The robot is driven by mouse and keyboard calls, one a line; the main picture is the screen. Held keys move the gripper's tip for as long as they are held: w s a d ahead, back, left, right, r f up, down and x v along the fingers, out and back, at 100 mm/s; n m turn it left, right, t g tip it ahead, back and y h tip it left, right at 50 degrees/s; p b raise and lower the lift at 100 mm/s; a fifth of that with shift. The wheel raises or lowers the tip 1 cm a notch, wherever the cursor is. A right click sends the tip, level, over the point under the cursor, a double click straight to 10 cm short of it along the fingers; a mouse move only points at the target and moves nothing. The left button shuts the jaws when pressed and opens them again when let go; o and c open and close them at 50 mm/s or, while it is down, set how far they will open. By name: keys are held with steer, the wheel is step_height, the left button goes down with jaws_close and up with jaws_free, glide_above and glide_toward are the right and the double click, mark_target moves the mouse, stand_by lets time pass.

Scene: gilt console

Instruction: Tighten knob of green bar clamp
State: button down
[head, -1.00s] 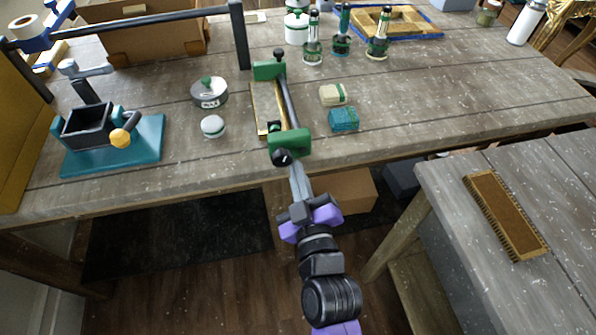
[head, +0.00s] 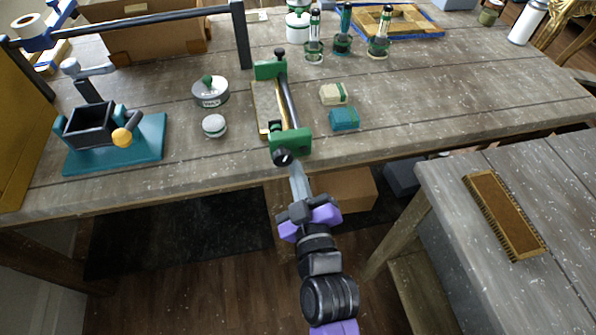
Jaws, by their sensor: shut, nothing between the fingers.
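The green bar clamp (head: 291,142) lies near the front edge of the wooden table. It has green jaws at both ends and a dark bar, and its far jaw is beside a thin yellow-brown frame or board (head: 259,108). Its black knob (head: 282,157) faces me at the table's front edge. My gripper (head: 297,178) points at the knob from just below and in front, with its fingers together and nothing between them. The tips look close to the knob; I cannot tell if they touch it.
Left of the clamp are a round tin (head: 210,92) and a small round pot (head: 214,126). Right of it are a beige block (head: 333,94) and a teal block (head: 344,119). A teal-based device (head: 115,145) stands at left. A side table with a brush (head: 505,215) is at right.

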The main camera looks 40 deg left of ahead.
steer(key=shift+s+a+r+b, duration=0.1)
steer(key=shift+s+a+b, duration=0.35)
steer(key=shift+s+a, duration=0.3)
steer(key=shift+w+d+f+b, duration=0.25)
steer(key=shift+f+b, duration=0.15)
steer(key=shift+b, duration=0.4)
steer(key=v, duration=0.6)
steer(key=shift+f, duration=0.3)
steer(key=shift+d, duration=0.15)
